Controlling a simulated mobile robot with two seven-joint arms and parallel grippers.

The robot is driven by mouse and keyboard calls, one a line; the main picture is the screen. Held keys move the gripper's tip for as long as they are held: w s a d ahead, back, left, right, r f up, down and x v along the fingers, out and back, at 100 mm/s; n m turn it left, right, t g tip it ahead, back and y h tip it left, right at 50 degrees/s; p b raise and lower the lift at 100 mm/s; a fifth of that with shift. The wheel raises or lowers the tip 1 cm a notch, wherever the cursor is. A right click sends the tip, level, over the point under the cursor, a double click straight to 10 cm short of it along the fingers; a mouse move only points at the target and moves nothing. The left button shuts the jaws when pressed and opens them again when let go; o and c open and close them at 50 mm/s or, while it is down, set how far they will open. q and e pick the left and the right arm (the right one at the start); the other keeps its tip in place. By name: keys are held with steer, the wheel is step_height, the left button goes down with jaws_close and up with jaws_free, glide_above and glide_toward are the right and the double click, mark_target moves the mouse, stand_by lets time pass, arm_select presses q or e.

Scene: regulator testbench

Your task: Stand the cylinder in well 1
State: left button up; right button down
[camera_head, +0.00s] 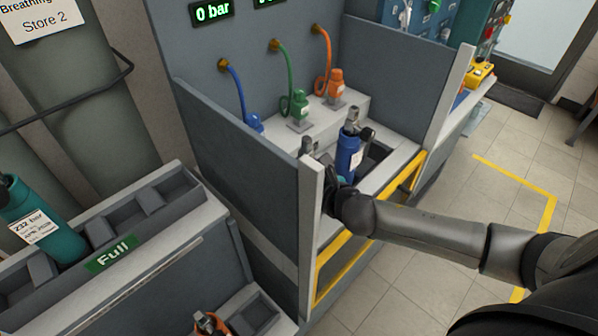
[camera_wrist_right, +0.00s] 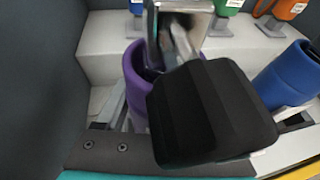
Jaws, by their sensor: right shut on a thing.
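A purple cylinder (camera_wrist_right: 134,72) with a metal valve (camera_wrist_right: 207,22) shows in the right wrist view. My right gripper (camera_wrist_right: 150,100) is shut on it, one black finger covering much of it. In the head view my right gripper (camera_head: 328,175) is at the bench's left side, and the purple body is hidden by the side panel and my arm; a grey valve (camera_head: 308,146) shows above. A blue cylinder (camera_head: 348,155) stands upright in the bench just to the right, beside a dark well (camera_head: 377,158). The well under the purple cylinder is hidden, and I read no well number. My left gripper is not in view.
Blue (camera_head: 253,122), green (camera_head: 299,107) and orange (camera_head: 336,87) hose connectors stand on the step behind. The left side panel (camera_head: 312,230) stands close to my arm. A rack marked Full (camera_head: 113,254) holds a teal cylinder (camera_head: 40,225) at left.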

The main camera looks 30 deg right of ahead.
steer(key=shift+w+f+b, duration=0.1)
steer(key=shift+f+b, duration=1.15)
steer(key=shift+f, duration=0.6)
steer(key=shift+f+b, duration=0.4)
steer(key=shift+f, duration=0.25)
steer(key=shift+c, duration=1.8)
jaws_free()
steer(key=o, duration=0.4)
steer(key=shift+c, duration=0.2)
steer(key=shift+f, duration=0.25)
steer(key=p+v, duration=0.3)
steer(key=v, duration=1.2)
steer(key=shift+r, duration=0.25)
